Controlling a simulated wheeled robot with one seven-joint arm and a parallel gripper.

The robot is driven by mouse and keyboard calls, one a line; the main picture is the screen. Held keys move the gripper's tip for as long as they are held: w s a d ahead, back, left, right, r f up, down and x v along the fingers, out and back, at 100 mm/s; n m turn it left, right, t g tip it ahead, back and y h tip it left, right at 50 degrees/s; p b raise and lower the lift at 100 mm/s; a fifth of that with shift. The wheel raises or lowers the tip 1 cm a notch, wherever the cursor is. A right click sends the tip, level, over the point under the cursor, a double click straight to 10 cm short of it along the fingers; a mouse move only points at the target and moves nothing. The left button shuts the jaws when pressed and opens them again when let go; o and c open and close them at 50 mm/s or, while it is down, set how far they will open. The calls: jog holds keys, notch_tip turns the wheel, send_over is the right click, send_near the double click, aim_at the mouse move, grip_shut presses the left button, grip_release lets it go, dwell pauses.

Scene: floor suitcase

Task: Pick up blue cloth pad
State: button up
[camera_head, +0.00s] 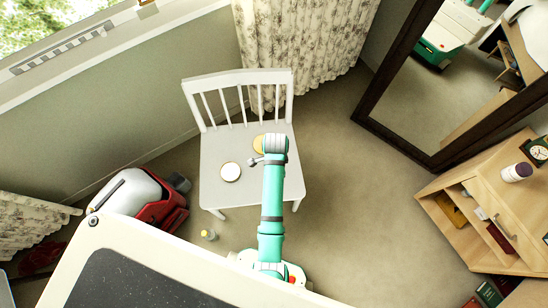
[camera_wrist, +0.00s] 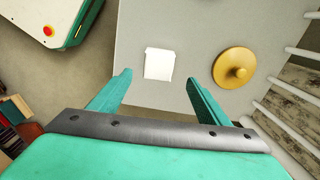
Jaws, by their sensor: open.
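No blue cloth pad is recognisable in either view. A white, roughly square flat piece (camera_wrist: 159,64) lies on the chair seat in the wrist view; I cannot tell if it is cloth. My gripper (camera_wrist: 158,78) is open and empty, its two green fingers spread apart with the white piece seen between and just beyond their tips. I cannot tell the gripper's height above the seat.
A golden round knobbed object (camera_wrist: 234,67) lies right of the white piece, towards the slats of the white chair (camera_head: 216,193). A red and white case (camera_head: 150,197) stands left, a wooden cabinet (camera_head: 480,215) right.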

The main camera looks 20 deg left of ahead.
notch_tip(320, 180, down, 2)
jog(key=shift+f, duration=0.2)
jog(key=f, duration=0.4)
jog(key=shift+s+a, duration=0.1)
jog(key=shift+s, duration=0.2)
jog(key=shift+f, duration=0.6)
jog(key=c, duration=1.2)
jog(key=shift+r, duration=0.1)
jog(key=shift+c, duration=0.2)
jog(key=shift+r, duration=0.5)
jog(key=s+d+r, duration=0.1)
jog(key=s+r, duration=1.1)
jog(key=s, duration=0.1)
jog(key=shift+s+d, duration=0.35)
jog(key=shift+s, duration=0.05)
jog(key=shift+f, duration=0.1)
